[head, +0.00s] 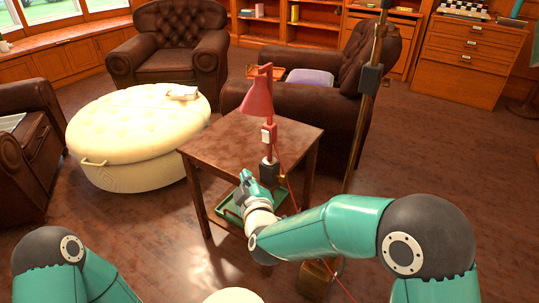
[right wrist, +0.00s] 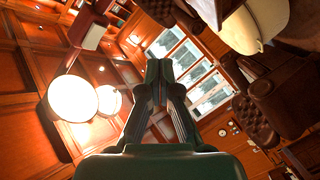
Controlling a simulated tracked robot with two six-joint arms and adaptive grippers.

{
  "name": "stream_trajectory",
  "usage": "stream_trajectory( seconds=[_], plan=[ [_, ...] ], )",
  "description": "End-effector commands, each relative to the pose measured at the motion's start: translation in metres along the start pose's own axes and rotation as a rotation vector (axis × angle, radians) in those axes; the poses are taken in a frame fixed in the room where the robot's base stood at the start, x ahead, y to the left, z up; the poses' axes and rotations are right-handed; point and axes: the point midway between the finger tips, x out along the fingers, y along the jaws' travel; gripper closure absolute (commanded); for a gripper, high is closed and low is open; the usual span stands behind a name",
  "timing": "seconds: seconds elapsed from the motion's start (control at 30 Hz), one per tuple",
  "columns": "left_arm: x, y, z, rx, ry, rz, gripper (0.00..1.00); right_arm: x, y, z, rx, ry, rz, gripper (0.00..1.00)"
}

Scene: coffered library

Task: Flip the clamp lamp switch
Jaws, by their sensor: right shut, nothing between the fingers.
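A red clamp lamp (head: 260,95) stands at the right side of a small dark wooden table (head: 225,145), on a dark base, with its shade tilted to the left. A small pale switch box (head: 267,134) sits on its stem. My right gripper (head: 245,180) is shut and empty, in front of the table and below the level of the switch, apart from the lamp. In the right wrist view its fingers (right wrist: 158,75) meet at the tips, and a red shape at upper left may be the lamp shade (right wrist: 88,25). My left gripper is out of view.
A red cord (head: 315,260) hangs from the lamp down to the floor. A green tray (head: 230,212) is under the table. A brass pole (head: 366,100) stands right of the table. A round cream ottoman (head: 130,125) and brown leather armchairs (head: 170,50) stand behind and left.

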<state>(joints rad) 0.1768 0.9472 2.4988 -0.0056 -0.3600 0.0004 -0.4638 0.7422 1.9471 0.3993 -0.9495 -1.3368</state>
Motion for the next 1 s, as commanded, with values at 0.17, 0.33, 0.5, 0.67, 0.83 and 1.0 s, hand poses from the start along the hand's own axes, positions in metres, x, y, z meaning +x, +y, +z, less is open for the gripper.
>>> stream_trajectory(
  seconds=[0.17,0.33,0.5,0.67,0.83,1.0],
  plan=[
    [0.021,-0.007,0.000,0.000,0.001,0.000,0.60,0.001,0.016,-0.038,-0.107,0.072,0.119,1.00],
    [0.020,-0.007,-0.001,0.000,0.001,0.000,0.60,0.000,0.021,-0.046,-0.130,0.080,0.140,1.00],
    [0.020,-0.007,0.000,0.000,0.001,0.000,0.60,0.000,0.021,-0.046,-0.129,0.078,0.138,1.00],
    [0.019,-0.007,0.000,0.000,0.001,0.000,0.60,0.001,0.023,-0.044,-0.128,0.077,0.137,1.00],
    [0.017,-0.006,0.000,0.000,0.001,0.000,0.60,0.009,0.031,-0.040,-0.126,0.076,0.138,1.00],
    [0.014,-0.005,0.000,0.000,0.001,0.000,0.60,0.022,0.045,-0.031,-0.127,0.075,0.138,1.00]
  ],
)
